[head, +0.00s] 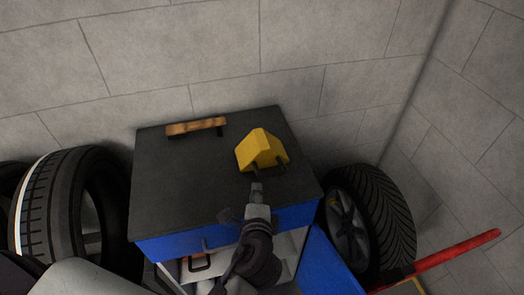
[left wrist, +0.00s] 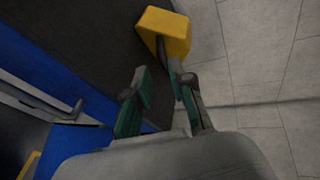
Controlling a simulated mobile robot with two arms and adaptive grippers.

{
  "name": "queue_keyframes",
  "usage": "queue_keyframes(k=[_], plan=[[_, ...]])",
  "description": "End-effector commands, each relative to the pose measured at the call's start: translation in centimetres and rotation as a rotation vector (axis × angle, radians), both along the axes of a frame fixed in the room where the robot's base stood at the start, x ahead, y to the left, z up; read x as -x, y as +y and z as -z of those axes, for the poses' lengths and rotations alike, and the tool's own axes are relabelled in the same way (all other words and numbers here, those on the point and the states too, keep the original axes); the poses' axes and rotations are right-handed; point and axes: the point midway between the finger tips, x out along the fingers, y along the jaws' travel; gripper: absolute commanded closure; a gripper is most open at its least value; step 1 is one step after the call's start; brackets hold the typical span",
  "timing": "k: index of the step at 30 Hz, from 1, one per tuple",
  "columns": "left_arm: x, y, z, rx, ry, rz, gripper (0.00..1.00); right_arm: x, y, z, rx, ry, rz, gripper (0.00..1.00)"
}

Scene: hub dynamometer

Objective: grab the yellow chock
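The yellow chock (head: 260,149) is a wedge-like block on the dark top of the blue cabinet (head: 180,185), right of its middle. My left gripper (head: 257,187) is just in front of the chock, on the near side, in the head view. In the left wrist view the chock (left wrist: 165,32) lies beyond the fingertips, with a dark bar by its near side. There my left gripper (left wrist: 160,78) is open, with green pads apart and nothing between them. I cannot tell whether a fingertip touches the dark bar. My right gripper is not in view.
A wooden-handled tool (head: 197,126) lies at the back left of the cabinet top. Tyres stand to the left (head: 65,210) and right (head: 370,220) of the cabinet. A red bar (head: 450,258) is at lower right. A block wall is close behind.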

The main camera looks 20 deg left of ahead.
Motion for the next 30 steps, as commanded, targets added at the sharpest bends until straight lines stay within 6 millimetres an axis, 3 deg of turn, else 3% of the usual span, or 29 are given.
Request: queue_keyframes(k=[9,17,25,30], plan=[[-5.3,2.1,1.8,-0.002,-0.001,-0.001,0.77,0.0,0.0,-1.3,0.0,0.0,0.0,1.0],[-7.1,2.8,2.7,0.0,0.001,-0.002,0.77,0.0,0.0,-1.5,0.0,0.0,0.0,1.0],[-10.6,4.1,4.0,0.0,0.0,-0.002,0.77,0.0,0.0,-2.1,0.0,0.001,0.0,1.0],[-11.4,4.4,4.4,0.002,-0.001,-0.002,0.77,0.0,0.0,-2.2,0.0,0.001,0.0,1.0]])
